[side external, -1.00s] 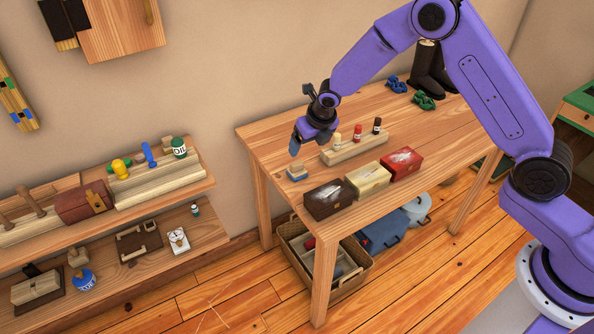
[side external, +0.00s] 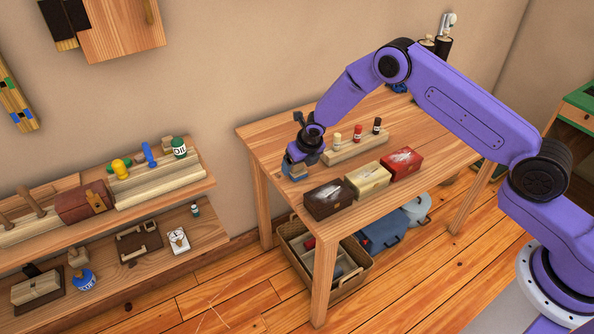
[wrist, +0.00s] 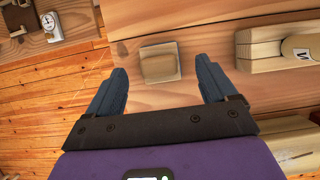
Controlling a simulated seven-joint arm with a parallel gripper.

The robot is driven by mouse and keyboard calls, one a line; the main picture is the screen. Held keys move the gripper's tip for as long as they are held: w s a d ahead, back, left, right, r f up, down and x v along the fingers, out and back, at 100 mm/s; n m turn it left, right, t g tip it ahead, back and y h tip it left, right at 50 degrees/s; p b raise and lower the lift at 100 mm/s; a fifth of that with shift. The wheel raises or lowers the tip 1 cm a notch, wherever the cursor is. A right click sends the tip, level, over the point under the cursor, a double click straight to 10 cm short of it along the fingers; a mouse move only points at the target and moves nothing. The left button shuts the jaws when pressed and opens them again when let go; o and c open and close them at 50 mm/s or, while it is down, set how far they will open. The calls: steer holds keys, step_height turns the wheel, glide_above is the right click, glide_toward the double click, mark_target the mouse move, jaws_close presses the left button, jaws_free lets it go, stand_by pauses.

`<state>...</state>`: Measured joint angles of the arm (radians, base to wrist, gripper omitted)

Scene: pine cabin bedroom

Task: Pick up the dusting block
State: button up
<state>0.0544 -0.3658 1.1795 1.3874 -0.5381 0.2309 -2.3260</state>
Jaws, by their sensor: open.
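I cannot tell the exact height of the fingertips above the table.
A wooden rack with several small bottles (side external: 355,148) stands close to the right of my gripper. A dark box (side external: 328,203), a cream box (side external: 368,180) and a red box (side external: 403,164) line the table's front edge. Cluttered shelves (side external: 110,208) are to the left.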

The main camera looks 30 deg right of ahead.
steer(key=shift+x, duration=1.35)
steer(key=c, duration=1.1)
steer(key=shift+c, duration=0.2)
steer(key=shift+r, duration=0.1)
steer(key=shift+r, duration=0.5)
step_height(320, 180, up, 2)
steer(key=shift+r, duration=0.15)
steer(key=s+d+r, duration=0.2)
steer(key=s+r, duration=0.7)
steer(key=s, duration=0.4)
steer(key=shift+s+d+r, duration=0.25)
steer(key=shift+s+d, duration=0.1)
steer(key=shift+d, duration=0.05)
